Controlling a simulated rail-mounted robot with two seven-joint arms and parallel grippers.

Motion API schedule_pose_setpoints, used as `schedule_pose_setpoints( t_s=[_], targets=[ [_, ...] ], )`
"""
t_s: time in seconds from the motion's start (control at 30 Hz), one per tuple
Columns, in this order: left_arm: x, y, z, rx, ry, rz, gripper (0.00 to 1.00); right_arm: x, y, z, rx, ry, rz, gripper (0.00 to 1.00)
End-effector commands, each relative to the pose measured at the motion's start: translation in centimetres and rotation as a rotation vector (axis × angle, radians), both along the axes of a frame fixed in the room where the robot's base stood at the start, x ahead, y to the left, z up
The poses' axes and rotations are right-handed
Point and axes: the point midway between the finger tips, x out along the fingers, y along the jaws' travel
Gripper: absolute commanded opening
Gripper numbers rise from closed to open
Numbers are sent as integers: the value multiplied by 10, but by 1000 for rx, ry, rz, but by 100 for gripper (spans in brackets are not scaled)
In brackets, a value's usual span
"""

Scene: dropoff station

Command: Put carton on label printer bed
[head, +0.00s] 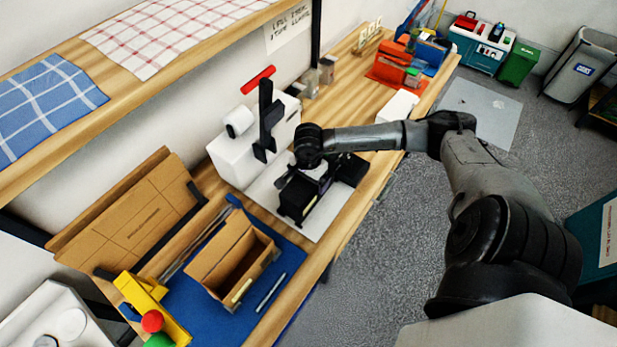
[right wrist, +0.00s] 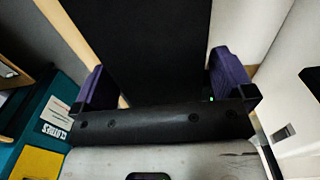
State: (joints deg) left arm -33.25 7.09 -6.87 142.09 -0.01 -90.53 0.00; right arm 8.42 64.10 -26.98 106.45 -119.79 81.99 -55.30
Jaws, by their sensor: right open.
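A brown open-topped cardboard carton (head: 232,262) stands on a blue mat at the near end of the wooden bench. The white label printer (head: 243,150) stands farther along, against the wall. Its pale flat bed (head: 325,216) lies in front. My right gripper (head: 322,186) is over the bed, away from the carton, and hides part of the bed. In the right wrist view its purple-padded fingers (right wrist: 160,85) are apart. A dark flat surface (right wrist: 150,45) shows between them; I cannot tell what it is. My left gripper is not in view.
Flat cardboard (head: 135,215) leans at the back left. A yellow tool (head: 150,308) lies at the mat's near edge. A shelf (head: 110,75) with cloths overhangs the bench. A white block (head: 397,106) and an orange container (head: 392,62) stand farther along.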

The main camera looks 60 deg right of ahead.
Motion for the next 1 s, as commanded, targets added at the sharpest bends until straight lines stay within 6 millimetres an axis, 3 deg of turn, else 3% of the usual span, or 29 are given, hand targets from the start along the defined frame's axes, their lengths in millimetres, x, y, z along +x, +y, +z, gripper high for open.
schedule_pose_setpoints(
  t_s=[0.5, 0.8, 0.9, 0.97, 1.0],
  targets=[
    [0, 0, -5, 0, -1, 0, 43, 1, -1, 86, -2, -4, 1, 100],
    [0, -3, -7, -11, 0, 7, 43, 1, 2, 116, 7, -3, 0, 100],
    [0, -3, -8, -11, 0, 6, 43, 2, 19, 113, 78, -18, -2, 100],
    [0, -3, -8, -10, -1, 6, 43, 3, 42, 106, 176, -39, -11, 100],
    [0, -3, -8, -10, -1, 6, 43, 4, 64, 102, 268, -57, -23, 100]
  ],
)
